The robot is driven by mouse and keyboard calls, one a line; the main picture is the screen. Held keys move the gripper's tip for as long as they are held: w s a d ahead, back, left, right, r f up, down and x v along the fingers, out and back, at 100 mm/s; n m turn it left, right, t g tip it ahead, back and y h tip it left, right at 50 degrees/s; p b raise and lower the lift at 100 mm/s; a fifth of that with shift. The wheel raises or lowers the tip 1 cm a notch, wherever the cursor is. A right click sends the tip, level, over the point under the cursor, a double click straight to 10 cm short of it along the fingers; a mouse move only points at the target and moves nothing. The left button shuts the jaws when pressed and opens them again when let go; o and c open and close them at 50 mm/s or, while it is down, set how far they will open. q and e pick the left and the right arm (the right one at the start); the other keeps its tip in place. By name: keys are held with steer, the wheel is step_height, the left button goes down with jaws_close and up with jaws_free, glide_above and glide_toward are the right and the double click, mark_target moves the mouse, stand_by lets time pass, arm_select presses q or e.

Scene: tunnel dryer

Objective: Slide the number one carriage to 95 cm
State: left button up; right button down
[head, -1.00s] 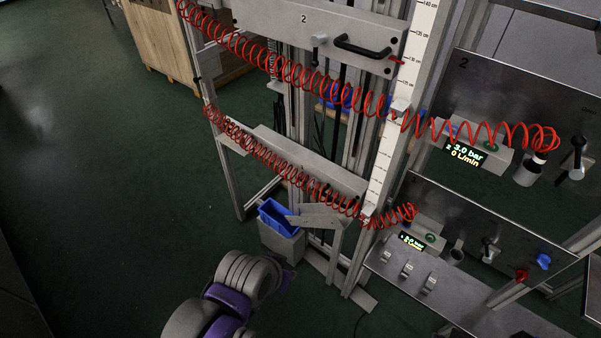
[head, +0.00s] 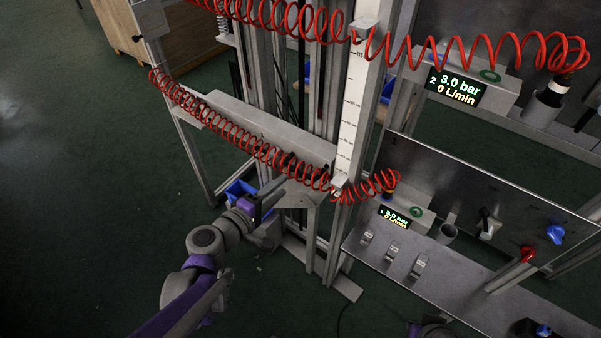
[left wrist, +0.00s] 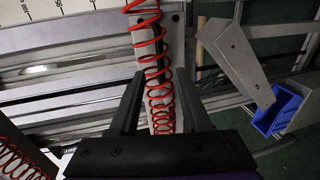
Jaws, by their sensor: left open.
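The number one carriage (head: 265,130) is the lower grey beam across the frame in the head view. My left gripper (head: 275,190) is just below and in front of the beam. In the left wrist view my left gripper (left wrist: 162,82) is open and empty, its two dark fingers pointing at a grey plate with the red coil (left wrist: 158,80) in front.
A grey bracket (left wrist: 238,58) and a blue bin (left wrist: 277,110) are close to the left gripper. At right are a lower panel (head: 460,190) with gauges and valves, and a pressure display (head: 457,88). Open green floor (head: 90,220) lies at left.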

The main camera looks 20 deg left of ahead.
mark_target(300, 170)
arm_select(q)
steer(key=b+x, duration=0.1)
steer(key=x, duration=0.8)
steer(key=shift+w, duration=0.1)
steer(key=shift+c, duration=0.3)
jaws_close()
stand_by(0.8)
